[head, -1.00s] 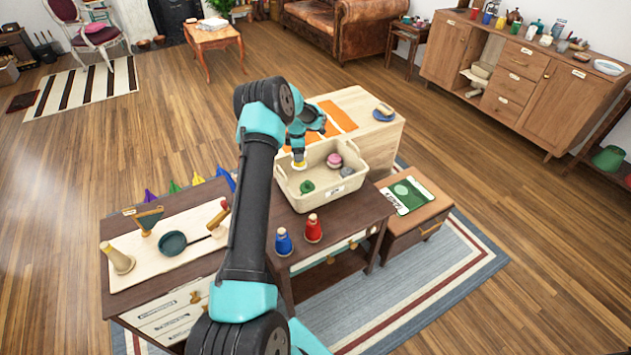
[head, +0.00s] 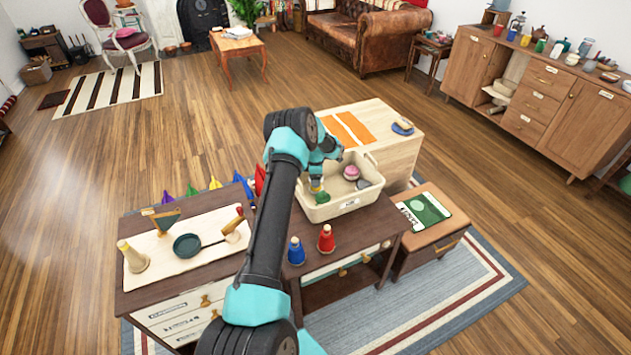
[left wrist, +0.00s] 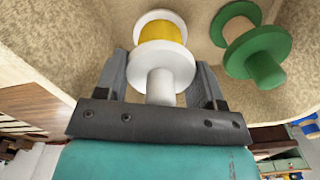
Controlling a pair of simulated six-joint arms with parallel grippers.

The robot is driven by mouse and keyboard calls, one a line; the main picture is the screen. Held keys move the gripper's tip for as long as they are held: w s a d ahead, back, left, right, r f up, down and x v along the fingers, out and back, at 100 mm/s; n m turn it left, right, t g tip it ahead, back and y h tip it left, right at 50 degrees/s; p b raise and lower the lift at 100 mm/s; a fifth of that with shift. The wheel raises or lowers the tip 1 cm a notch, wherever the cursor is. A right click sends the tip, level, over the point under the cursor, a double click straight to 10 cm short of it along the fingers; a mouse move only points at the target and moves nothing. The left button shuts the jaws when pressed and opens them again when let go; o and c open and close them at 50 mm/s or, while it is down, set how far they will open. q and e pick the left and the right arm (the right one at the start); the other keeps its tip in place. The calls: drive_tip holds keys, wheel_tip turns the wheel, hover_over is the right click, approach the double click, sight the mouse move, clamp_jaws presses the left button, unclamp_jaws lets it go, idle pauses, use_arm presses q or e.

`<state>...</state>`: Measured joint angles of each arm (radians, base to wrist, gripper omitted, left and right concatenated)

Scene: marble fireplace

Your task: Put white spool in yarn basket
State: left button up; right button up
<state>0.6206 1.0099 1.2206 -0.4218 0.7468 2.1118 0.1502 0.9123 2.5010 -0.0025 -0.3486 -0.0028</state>
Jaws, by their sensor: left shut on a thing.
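The white spool (left wrist: 163,70), wound with yellow thread, is between the two fingers of my left gripper (left wrist: 160,62) in the left wrist view. My left gripper (head: 316,180) is shut on it. In the head view the spool (head: 316,187) shows small under the gripper, inside the cream yarn basket (head: 345,208), near its left side. In the left wrist view the basket's woven inside (left wrist: 205,55) surrounds the spool. I cannot tell whether the spool touches the basket floor. My right gripper is not in view.
In the basket are a green spool (left wrist: 255,50), close right of the held one, and a pink spool (head: 351,172). A blue spool (head: 296,251) and a red spool (head: 326,239) stand in front of the basket. A pan (head: 187,245) lies left.

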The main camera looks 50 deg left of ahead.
use_arm(q)
drive_tip(key=shift+f, duration=0.8)
drive_tip(key=shift+f, duration=0.1)
drive_tip(key=o, duration=0.9)
drive_tip(key=shift+o, duration=0.2)
wheel_tip(320, 180, up, 12)
drive_tip(key=shift+r, duration=0.1)
